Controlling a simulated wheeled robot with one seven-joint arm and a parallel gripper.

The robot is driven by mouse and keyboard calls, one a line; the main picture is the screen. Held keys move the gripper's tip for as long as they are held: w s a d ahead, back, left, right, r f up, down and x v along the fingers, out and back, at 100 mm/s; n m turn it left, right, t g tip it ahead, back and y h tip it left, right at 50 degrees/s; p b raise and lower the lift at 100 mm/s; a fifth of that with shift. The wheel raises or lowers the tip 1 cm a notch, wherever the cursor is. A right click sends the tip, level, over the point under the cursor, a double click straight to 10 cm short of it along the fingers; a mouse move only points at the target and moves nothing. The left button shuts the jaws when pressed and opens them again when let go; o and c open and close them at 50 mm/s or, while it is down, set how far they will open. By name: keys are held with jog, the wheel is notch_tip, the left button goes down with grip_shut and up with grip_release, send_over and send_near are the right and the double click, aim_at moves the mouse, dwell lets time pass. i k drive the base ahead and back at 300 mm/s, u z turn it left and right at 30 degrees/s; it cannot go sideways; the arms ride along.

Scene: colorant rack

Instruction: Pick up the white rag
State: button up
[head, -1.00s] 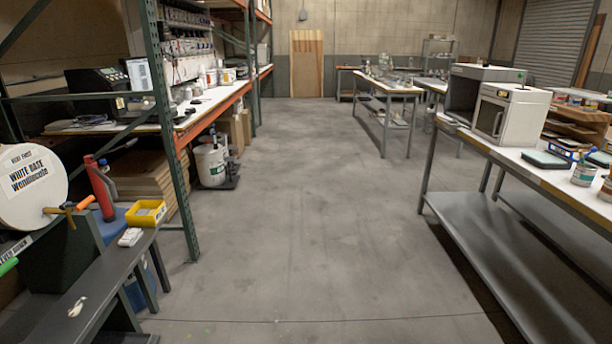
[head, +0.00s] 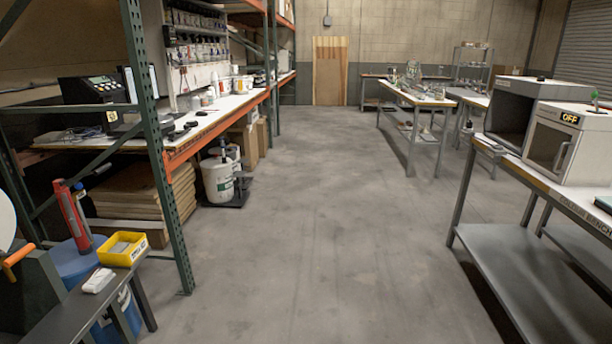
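A small white item (head: 98,280) lies on the dark low bench (head: 72,315) at the lower left. It may be the white rag, but it is too small to tell whether it is cloth. It sits beside a yellow bin (head: 123,250). No other white rag can be made out in this view. My gripper is not in view.
A red tool (head: 72,212) stands by a blue drum (head: 75,262) behind the low bench. A green rack post (head: 165,180) rises close to the bench's right. A steel bench (head: 520,280) with a white cabinet (head: 570,145) stands at right. The grey floor (head: 310,230) between is clear.

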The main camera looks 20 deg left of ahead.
aim_at(97, 283)
jog(key=u, duration=0.3)
jog(key=i, duration=1.15)
jog(key=u, duration=1)
jog(key=i, duration=0.95)
jog(key=u, duration=1.05)
jog(key=i, duration=0.7)
jog(key=u, duration=0.4)
